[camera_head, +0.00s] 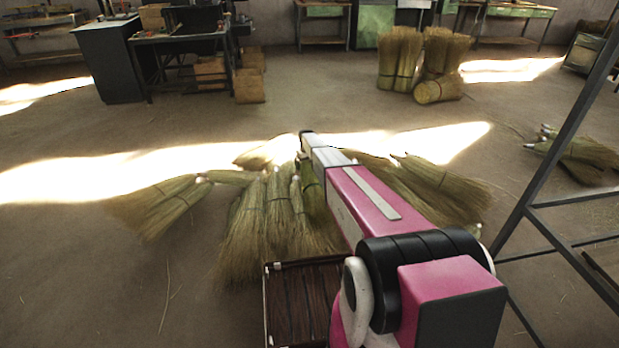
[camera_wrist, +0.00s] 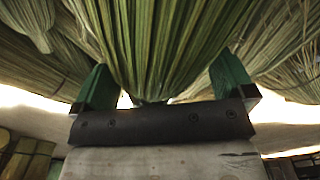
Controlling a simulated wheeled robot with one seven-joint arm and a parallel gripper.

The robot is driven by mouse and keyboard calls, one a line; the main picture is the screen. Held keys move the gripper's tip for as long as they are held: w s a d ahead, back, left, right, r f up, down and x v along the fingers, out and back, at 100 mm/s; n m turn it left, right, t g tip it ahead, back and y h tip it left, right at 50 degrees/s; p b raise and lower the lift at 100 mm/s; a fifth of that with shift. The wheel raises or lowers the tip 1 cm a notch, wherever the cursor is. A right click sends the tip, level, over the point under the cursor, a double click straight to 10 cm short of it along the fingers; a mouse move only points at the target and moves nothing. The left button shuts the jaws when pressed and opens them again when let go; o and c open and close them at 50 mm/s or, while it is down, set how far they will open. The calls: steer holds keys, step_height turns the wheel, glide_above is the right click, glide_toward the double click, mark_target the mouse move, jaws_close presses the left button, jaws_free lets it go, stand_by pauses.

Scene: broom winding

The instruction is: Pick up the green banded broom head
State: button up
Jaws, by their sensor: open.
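The green banded broom head fills the top middle of the wrist view (camera_wrist: 155,40), with green straw narrowing toward my gripper. My gripper (camera_wrist: 162,70) is open, with one green finger on each side of the narrow end of the straw. A gap shows beside each finger, and I cannot tell whether either touches. In the head view a greener broom head (camera_head: 312,202) lies partly behind my arm, among paler ones. My gripper is mostly hidden there at the arm's far end. The band itself is not clear.
Several straw broom heads lie close on both sides, left (camera_head: 265,215) and right (camera_head: 440,185). A dark slatted crate (camera_head: 300,262) stands in front. A metal frame (camera_head: 555,140) is on the right. Standing bundles (camera_head: 400,55) are farther back. Open floor lies left.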

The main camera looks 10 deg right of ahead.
steer(key=shift+f, duration=0.9)
steer(key=c, duration=1)
steer(key=shift+r, duration=0.1)
